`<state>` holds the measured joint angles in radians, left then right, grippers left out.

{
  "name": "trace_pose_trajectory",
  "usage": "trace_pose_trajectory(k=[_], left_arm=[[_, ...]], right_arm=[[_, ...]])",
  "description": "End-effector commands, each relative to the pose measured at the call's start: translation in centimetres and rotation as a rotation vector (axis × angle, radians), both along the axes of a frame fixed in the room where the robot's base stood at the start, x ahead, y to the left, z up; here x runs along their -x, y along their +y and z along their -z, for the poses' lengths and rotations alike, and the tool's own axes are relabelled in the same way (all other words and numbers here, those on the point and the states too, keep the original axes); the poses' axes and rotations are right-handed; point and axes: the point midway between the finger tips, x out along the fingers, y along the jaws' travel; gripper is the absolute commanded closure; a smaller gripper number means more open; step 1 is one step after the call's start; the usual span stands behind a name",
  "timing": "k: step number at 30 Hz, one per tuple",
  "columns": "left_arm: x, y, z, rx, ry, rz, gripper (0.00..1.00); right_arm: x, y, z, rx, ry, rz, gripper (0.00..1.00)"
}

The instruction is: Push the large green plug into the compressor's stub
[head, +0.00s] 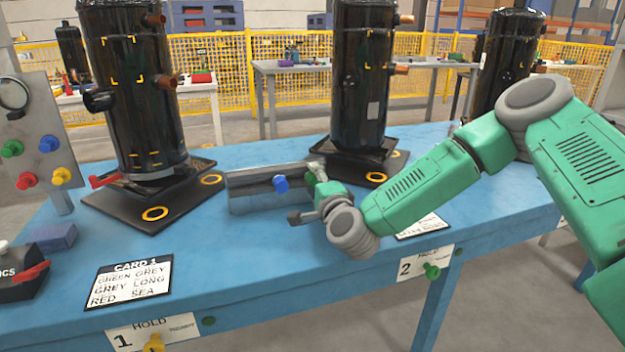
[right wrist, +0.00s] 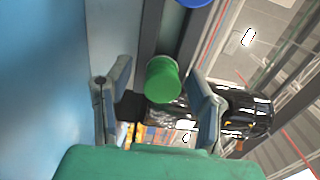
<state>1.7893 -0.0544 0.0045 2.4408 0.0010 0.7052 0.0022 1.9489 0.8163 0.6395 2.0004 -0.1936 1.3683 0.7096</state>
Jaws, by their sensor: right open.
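The large green plug (right wrist: 162,80) sits at the grey rack in the right wrist view, between the fingers of my right gripper (right wrist: 158,100). In the head view a bit of green (head: 311,178) shows at the rack's right end, mostly hidden by my right gripper (head: 305,192). That gripper is open, its fingers on either side of the plug with gaps visible. The left compressor (head: 135,120) stands upright with copper stubs (head: 166,81) and a dark side stub (head: 98,100). The middle compressor (head: 358,85) also has copper stubs (head: 398,69). My left gripper is out of view.
The grey rack (head: 250,200) holds a blue plug (head: 281,183) beside the green one. A panel with coloured knobs (head: 45,140) stands at left. A card (head: 130,282) lies on the blue table (head: 245,265). A third compressor (head: 505,60) stands at right.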

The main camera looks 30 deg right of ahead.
Motion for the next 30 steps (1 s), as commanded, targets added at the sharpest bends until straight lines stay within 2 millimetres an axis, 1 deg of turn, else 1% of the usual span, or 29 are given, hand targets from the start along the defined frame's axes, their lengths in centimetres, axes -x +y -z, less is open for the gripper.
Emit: trace_pose_trajectory(k=[15, 21, 22, 23, 24, 25, 26, 30], left_arm=[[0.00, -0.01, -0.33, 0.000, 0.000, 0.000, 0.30], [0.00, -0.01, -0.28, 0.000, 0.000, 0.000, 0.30], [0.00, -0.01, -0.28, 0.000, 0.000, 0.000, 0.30], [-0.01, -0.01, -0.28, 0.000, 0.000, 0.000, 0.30], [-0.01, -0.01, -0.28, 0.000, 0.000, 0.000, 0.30], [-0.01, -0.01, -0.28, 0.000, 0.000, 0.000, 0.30], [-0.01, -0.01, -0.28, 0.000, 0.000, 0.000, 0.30], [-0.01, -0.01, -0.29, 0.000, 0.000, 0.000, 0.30]], right_arm=[[0.00, 0.12, -0.45, 0.001, 0.000, -0.001, 0.52], [0.00, -0.01, -0.34, 0.000, 0.000, 0.000, 0.52], [0.00, -0.01, -0.33, 0.000, 0.000, 0.000, 0.59], [0.00, -0.01, -0.33, 0.000, 0.000, 0.000, 0.69], [0.00, -0.01, -0.33, 0.000, 0.000, 0.000, 0.83], [0.00, -0.01, -0.34, 0.000, 0.000, 0.000, 0.94], [0.00, -0.01, -0.35, 0.000, 0.000, 0.000, 1.00], [0.02, 0.00, -0.42, 0.000, -0.001, 0.001, 1.00]])
